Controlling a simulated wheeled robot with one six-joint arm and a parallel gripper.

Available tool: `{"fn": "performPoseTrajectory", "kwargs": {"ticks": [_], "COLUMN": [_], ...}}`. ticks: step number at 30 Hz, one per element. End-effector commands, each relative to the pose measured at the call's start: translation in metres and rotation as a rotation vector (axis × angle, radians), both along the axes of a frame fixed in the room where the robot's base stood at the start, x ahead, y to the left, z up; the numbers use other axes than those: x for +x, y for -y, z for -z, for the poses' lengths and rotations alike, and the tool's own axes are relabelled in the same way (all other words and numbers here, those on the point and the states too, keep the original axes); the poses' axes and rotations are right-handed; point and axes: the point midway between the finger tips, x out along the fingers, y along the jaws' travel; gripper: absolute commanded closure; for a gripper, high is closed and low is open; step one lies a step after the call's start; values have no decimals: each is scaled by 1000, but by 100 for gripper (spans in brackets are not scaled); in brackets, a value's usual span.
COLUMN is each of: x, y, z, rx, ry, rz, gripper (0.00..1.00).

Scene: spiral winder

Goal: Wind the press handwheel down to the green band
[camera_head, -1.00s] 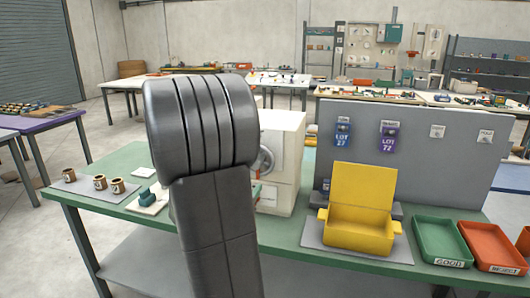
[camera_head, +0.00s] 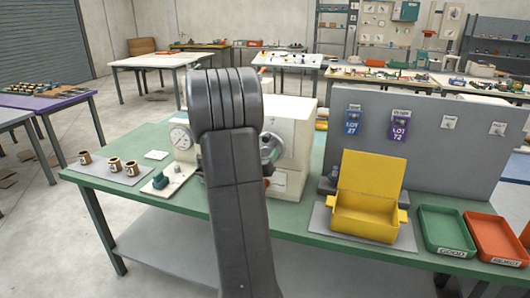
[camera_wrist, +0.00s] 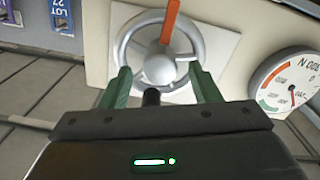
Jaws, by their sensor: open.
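The press (camera_head: 302,130) is a pale box on the green bench, partly hidden behind my arm in the head view. Its grey handwheel (camera_head: 272,147) shows at the right edge of my arm. In the wrist view the handwheel (camera_wrist: 128,50) has a round hub and a red-orange bar across its top rim. My gripper (camera_wrist: 163,72) is open, its two green fingers at either side of the hub, over the lower rim. A dark knob (camera_wrist: 151,97) sits between them; contact is unclear. The gauge (camera_wrist: 290,80) shows red and green bands; its needle reading is too small to tell.
A yellow open box (camera_head: 365,205) stands right of the press, with green (camera_head: 446,250) and orange trays beyond it. Small brown cups (camera_head: 115,164) and a teal part (camera_head: 160,181) lie at the left. A grey panel (camera_head: 430,150) stands behind the box.

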Motion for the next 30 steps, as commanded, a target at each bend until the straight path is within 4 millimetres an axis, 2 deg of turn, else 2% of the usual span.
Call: {"fn": "performPoseTrajectory", "kwargs": {"ticks": [6,14,18,21,30], "x": [13,14,14,14,14], "y": [5,5,5,5,5], "z": [0,0,0,0,3], "rx": [0,1,1,1,41], "ry": [0,1,1,1,13], "rz": [1,1,1,1,0], "gripper": [44,44,71,88,88]}}
